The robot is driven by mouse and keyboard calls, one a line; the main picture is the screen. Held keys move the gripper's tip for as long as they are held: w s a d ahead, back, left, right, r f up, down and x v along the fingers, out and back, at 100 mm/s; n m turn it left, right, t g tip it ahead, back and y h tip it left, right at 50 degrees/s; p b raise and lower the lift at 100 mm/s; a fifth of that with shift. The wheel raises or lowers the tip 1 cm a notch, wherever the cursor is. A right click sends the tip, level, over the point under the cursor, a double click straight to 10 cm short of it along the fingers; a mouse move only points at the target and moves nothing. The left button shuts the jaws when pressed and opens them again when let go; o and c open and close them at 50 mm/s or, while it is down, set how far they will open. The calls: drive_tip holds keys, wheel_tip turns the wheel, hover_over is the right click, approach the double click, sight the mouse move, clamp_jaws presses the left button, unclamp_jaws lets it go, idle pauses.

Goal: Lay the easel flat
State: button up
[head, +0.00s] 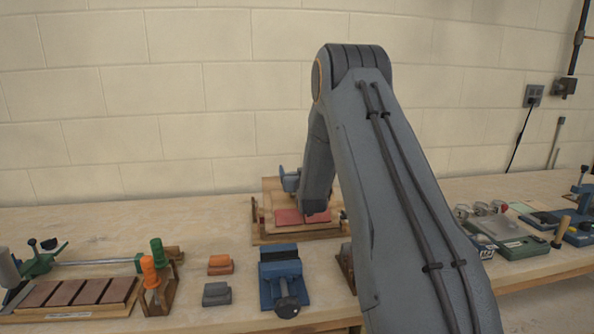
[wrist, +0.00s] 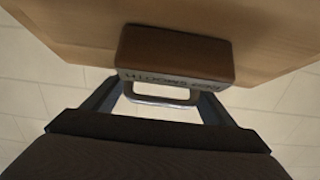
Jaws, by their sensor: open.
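The easel (head: 269,192) looks like a light wooden board standing tilted on a wooden base at the back of the bench, partly hidden by my arm. Reddish pads lie at its front. In the wrist view the wooden board (wrist: 75,25) fills the top. A brown block (wrist: 175,52) with printed lettering is on it, and a metal loop handle (wrist: 158,99) sticks out from the block. My gripper (wrist: 160,90) is open, with one finger at each side of the handle. I cannot tell whether the fingers touch it. In the head view my arm mostly hides the gripper.
A blue vise (head: 281,270) stands in front of the easel. Orange (head: 220,264) and grey (head: 217,293) blocks lie left of it. A tray of brown tiles (head: 75,292) with clamps is at far left. A green device (head: 505,238) is at right. A wall stands behind.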

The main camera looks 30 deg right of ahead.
drive_tip(key=c, duration=1.2)
drive_tip(key=shift+c, duration=0.2)
drive_tip(key=shift+w, duration=0.1)
